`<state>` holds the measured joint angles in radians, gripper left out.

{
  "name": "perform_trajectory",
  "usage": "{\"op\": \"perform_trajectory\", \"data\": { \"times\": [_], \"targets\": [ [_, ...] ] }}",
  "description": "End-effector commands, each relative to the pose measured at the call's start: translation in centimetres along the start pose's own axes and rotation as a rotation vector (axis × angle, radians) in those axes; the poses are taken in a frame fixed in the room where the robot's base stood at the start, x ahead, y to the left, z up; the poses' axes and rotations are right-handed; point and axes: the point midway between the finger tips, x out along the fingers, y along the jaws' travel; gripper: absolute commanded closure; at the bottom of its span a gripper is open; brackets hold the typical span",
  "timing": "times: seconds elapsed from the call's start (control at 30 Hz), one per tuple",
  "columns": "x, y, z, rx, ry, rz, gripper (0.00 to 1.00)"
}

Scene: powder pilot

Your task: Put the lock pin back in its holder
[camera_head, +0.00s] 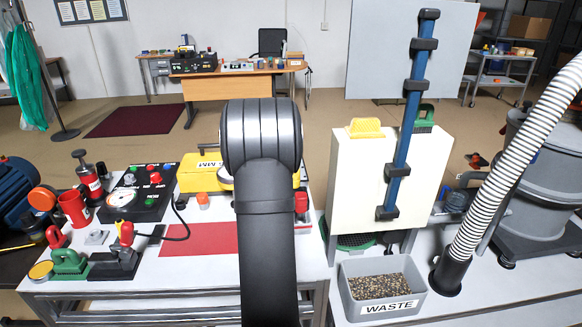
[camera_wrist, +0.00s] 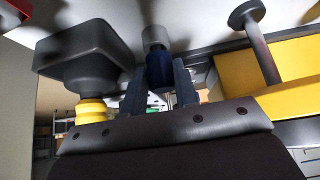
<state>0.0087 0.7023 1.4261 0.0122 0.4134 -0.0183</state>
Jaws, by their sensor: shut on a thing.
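My gripper (camera_wrist: 160,90) shows in the wrist view as two dark fingers, shut on a small piece with a grey round end (camera_wrist: 155,38) and a dark blue part. I take this piece for the lock pin, though much of it is hidden between the fingers. In the head view my own arm hides the gripper and what it holds. The arm reaches over the bench toward the yellow machine (camera_head: 198,178). The pin's holder cannot be made out for certain in either view.
A black block with a yellow neck (camera_wrist: 90,110) is close on the left in the wrist view; a grey-headed post (camera_wrist: 262,55) stands at right. The bench holds a red mat (camera_head: 198,239), a gauge box (camera_head: 138,192) and red-handled tools. A WASTE bin (camera_head: 350,300) stands at right.

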Motion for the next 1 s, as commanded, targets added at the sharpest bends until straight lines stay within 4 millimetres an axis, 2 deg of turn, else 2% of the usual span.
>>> {"op": "perform_trajectory", "data": {
  "times": [0.8, 0.83, 0.93, 1.0],
  "targets": [
    [0.9, 0.0, 0.63, 0.0, -0.001, 0.0, 1.0],
    [0.87, 0.0, 0.59, 0.0, -0.001, 0.0, 0.67],
    [0.85, 0.0, 0.58, 0.0, 0.0, 0.0, 0.47],
    [0.85, 0.0, 0.57, 0.0, 0.0, 0.0, 0.47]
  ]
}}
